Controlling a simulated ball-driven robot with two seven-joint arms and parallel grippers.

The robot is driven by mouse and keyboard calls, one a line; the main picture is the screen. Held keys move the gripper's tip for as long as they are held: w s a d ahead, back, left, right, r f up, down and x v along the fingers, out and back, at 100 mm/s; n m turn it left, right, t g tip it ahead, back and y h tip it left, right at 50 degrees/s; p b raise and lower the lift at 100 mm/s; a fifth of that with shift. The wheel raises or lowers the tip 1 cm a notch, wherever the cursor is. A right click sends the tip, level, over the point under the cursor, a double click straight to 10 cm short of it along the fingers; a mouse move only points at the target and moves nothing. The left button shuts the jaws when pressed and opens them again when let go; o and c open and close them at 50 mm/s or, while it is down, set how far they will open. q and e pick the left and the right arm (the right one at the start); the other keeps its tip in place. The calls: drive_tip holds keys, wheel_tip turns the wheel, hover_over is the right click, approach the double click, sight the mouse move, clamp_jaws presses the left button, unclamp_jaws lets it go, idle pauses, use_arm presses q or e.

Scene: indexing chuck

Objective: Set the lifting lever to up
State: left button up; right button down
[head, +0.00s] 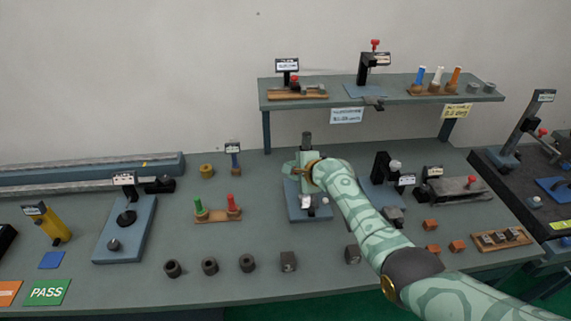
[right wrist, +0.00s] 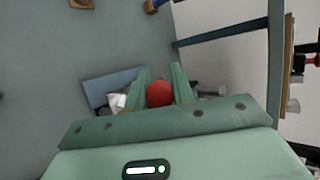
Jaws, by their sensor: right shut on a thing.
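My right gripper (head: 297,170) reaches over a fixture with a blue base plate (head: 308,212) in the middle of the bench. In the right wrist view, my right gripper (right wrist: 161,84) is shut on a red ball knob (right wrist: 159,94), one finger on each side of it. The knob is hidden behind the gripper in the head view. The lever's arm is hidden too, so its angle cannot be told. The fixture's blue plate (right wrist: 100,91) and a whitish part (right wrist: 117,102) show beside the fingers. My left gripper is not in view.
A raised shelf (head: 410,96) stands behind on the right. A rack with green and red handles (head: 218,216) is left of the fixture. Several dark cylinders (head: 210,265) line the front. Another fixture (head: 382,168) stands close right, beside my forearm.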

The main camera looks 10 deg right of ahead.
drive_tip(key=shift+w+r+p, duration=0.4)
drive_tip(key=shift+w+r, duration=0.2)
drive_tip(key=c, duration=1.2)
unclamp_jaws()
drive_tip(key=shift+f, duration=0.1)
